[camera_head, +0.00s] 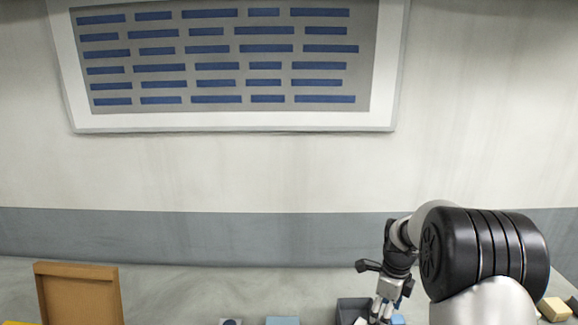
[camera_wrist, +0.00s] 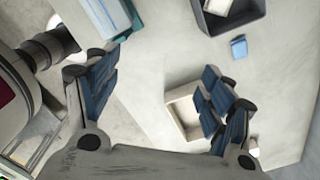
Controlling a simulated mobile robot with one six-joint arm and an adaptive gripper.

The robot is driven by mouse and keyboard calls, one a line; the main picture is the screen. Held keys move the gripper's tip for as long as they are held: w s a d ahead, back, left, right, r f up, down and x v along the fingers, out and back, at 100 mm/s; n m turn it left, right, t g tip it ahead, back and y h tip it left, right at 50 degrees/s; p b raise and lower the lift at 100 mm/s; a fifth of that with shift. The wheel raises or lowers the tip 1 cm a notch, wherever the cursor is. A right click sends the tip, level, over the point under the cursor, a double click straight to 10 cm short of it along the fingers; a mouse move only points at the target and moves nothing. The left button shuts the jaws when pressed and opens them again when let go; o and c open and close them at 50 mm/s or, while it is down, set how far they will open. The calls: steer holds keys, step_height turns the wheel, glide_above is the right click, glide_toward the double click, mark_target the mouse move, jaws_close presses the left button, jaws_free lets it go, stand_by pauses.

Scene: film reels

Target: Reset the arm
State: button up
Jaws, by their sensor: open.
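My gripper (camera_head: 384,306) is low at the right of the head view, pointing down beside a dark grey bin (camera_head: 346,312). The dark bin (camera_wrist: 247,24) shows at the top right of the wrist view with a pale item inside, apart from the fingers. A beige open tray (camera_wrist: 180,112) lies below, partly hidden by the right finger.
A small blue block (camera_wrist: 239,48) lies near the bin. A teal-and-blue box (camera_wrist: 112,18) is at the top. A brown upright panel (camera_head: 80,296) stands at left, and a tan block (camera_head: 554,309) at far right. A wall board (camera_head: 225,120) hangs behind.

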steer(key=s+a+r+n+t+b, duration=0.1)
steer(key=s+a+r+n+b, duration=0.3)
steer(key=s+r+n, duration=0.25)
steer(key=s+a+r+n+t+b, duration=0.1)
steer(key=s+a+r+n+b, duration=0.2)
steer(key=s+r+n, duration=0.3)
steer(key=s+a+f+n+t+b, duration=0.1)
steer(key=s+a+f+n+b, duration=0.1)
steer(key=s+n, duration=0.4)
steer(key=s+a+f+n+t+b, duration=0.1)
steer(key=s+a+f+n+b, duration=0.1)
steer(key=s+n, duration=0.5)
steer(key=s+f+b, duration=0.1)
steer(key=s+b, duration=0.1)
steer(key=s, duration=0.4)
steer(key=shift+f+t, duration=0.2)
steer(key=shift+t, duration=0.1)
steer(key=shift+w, duration=0.1)
